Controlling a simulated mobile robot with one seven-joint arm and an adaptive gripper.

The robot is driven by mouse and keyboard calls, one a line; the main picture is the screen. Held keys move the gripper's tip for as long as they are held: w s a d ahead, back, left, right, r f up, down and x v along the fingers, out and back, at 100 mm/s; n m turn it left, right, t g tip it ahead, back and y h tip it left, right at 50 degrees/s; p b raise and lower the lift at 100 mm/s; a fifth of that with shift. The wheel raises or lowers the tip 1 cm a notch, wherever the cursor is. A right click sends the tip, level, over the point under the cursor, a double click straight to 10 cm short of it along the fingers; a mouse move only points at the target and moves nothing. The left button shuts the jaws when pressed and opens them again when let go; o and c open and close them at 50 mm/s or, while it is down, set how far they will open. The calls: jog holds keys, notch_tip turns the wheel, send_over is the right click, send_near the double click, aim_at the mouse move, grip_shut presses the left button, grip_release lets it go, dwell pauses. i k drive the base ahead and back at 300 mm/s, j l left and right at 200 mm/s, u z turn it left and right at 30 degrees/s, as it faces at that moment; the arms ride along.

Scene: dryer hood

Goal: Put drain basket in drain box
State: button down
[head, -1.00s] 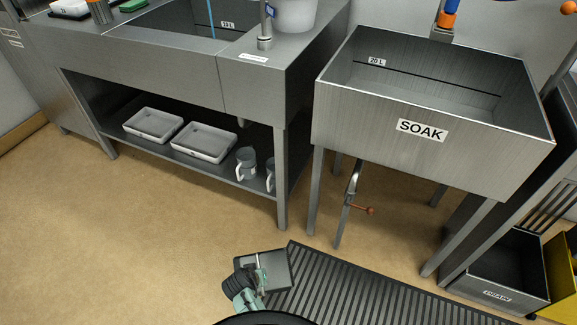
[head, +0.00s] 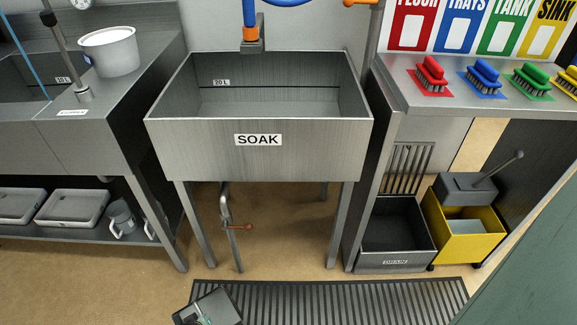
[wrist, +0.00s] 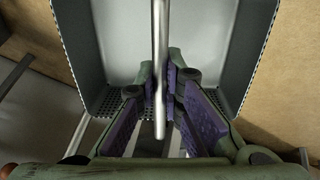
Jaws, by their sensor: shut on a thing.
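The drain basket (head: 218,302) is a grey metal box at the bottom edge of the head view, left of centre. In the wrist view the drain basket (wrist: 240,50) shows perforated sides and a bar handle (wrist: 160,40). My gripper (wrist: 172,85) is shut on this handle, with purple-padded fingers on either side of it. My gripper (head: 196,318) is partly cut off in the head view. The drain box (head: 395,262) is an open dark metal box labelled DRAIN, on the floor to the right of the SOAK sink, apart from the basket. Its inside looks empty.
A floor grate (head: 350,303) runs in front. A yellow bucket (head: 465,245) stands right of the drain box. A shelf with trays (head: 70,208) is at left.

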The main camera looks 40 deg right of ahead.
aim_at(385, 244)
jog(key=k+l, duration=0.1)
jog(key=l, duration=0.35)
jog(key=k+l, duration=0.15)
jog(key=l, duration=0.3)
jog(key=k+l, duration=0.1)
jog(key=l, duration=0.3)
jog(key=k+l, duration=0.1)
jog(key=l, duration=0.35)
jog(key=k+l, duration=0.15)
jog(key=l, duration=0.3)
jog(key=k+l, duration=0.1)
jog(key=l, duration=0.35)
jog(key=k+l, duration=0.1)
jog(key=l, duration=0.3)
jog(key=k+l, duration=0.15)
jog(key=l, duration=0.3)
jog(key=i+l, duration=0.8)
